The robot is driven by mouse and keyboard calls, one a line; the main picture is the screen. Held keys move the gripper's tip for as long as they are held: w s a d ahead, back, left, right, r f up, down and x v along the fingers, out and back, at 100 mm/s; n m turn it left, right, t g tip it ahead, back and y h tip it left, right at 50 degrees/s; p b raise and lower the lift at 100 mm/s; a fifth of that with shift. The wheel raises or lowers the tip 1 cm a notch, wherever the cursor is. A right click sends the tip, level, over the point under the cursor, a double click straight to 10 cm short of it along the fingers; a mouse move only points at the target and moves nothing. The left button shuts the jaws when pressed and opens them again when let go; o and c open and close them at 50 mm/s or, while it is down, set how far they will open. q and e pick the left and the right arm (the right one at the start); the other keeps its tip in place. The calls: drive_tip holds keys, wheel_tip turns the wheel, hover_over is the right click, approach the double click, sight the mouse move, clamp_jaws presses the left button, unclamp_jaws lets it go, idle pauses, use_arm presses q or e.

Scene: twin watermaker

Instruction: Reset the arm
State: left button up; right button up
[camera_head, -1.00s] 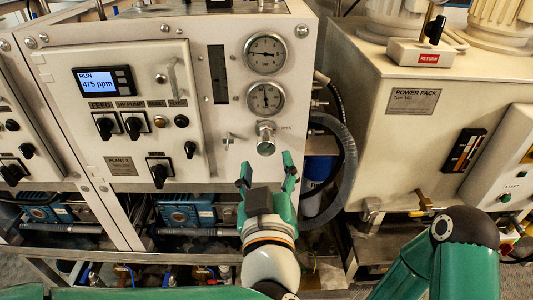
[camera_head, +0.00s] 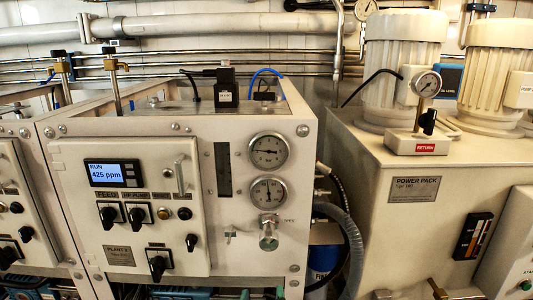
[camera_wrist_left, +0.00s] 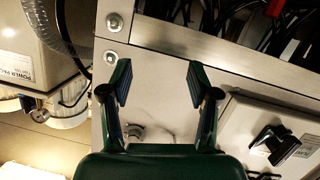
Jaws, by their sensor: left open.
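My left gripper (camera_head: 262,294) shows only as two green fingertips at the bottom edge of the head view, below the silver valve knob (camera_head: 268,238). In the left wrist view the gripper (camera_wrist_left: 158,85) has its two dark green fingers wide apart with nothing between them. The pale panel face lies behind the fingers, and a small metal fitting (camera_wrist_left: 135,132) shows near the left finger's base. The rest of my left arm is out of the head view. My right arm and gripper are in neither current view.
The panel has two round gauges (camera_head: 268,151), a display (camera_head: 114,173) reading RUN 425 ppm and several black knobs. A grey hose (camera_head: 350,240) curves beside it. The power pack (camera_head: 413,188) stands at the right. In the wrist view, a black switch (camera_wrist_left: 279,143) is right of the fingers.

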use_arm(q)
drive_tip(key=s+a+f+g, duration=0.2)
drive_tip(key=a+f+g, duration=0.1)
drive_tip(key=f, duration=0.6)
drive_tip(key=s+a+f+g, duration=0.1)
drive_tip(key=a+f+g, duration=0.1)
drive_tip(key=f, duration=0.6)
drive_tip(key=s+a+f+g, duration=0.2)
drive_tip(key=a+f+g, duration=0.1)
drive_tip(key=f, duration=0.6)
drive_tip(key=s+a+f+g+h, duration=0.1)
drive_tip(key=s+f+g, duration=0.2)
drive_tip(key=s+f, duration=0.2)
drive_tip(key=s+a+f+g+h, duration=0.1)
drive_tip(key=s+a+f+g, duration=0.1)
drive_tip(key=s+f, duration=0.4)
drive_tip(key=s+g, duration=0.1)
drive_tip(key=s, duration=0.2)
drive_tip(key=shift+s+a+f+n, duration=0.25)
drive_tip(key=shift+s+n, duration=0.05)
drive_tip(key=shift+s, duration=0.1)
drive_tip(key=shift+c, duration=0.3)
use_arm(e)
drive_tip(key=shift+c, duration=0.4)
